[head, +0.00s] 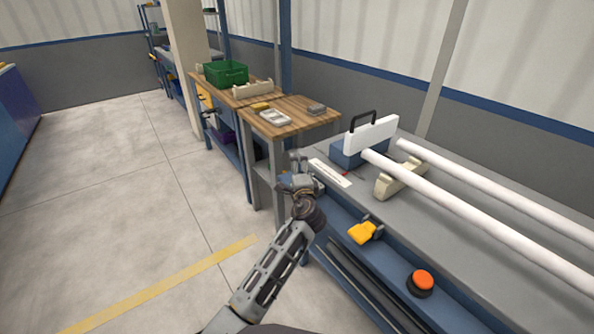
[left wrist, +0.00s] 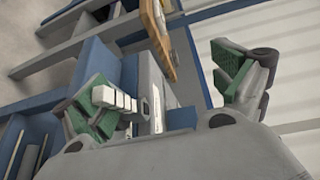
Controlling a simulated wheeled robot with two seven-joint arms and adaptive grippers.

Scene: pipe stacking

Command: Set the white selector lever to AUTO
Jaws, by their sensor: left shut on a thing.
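My left gripper (head: 300,183) is at the front left corner of the grey bench, by a white label strip (head: 330,173) whose text is too small to read. In the left wrist view its two green-padded fingers (left wrist: 170,90) stand well apart. A white ribbed piece, which looks like the selector lever (left wrist: 116,99), lies against the pad of the left finger; my gripper is shut on it. In the head view the gripper hides the lever, and its setting cannot be read. My right gripper is not in view.
Two white pipes (head: 455,205) lie on the grey bench, with a cream cradle (head: 400,178) and a white block with a black handle (head: 371,134). An orange button (head: 422,280) and a yellow handle (head: 363,233) are on the bench front. A wooden table (head: 290,117) stands behind.

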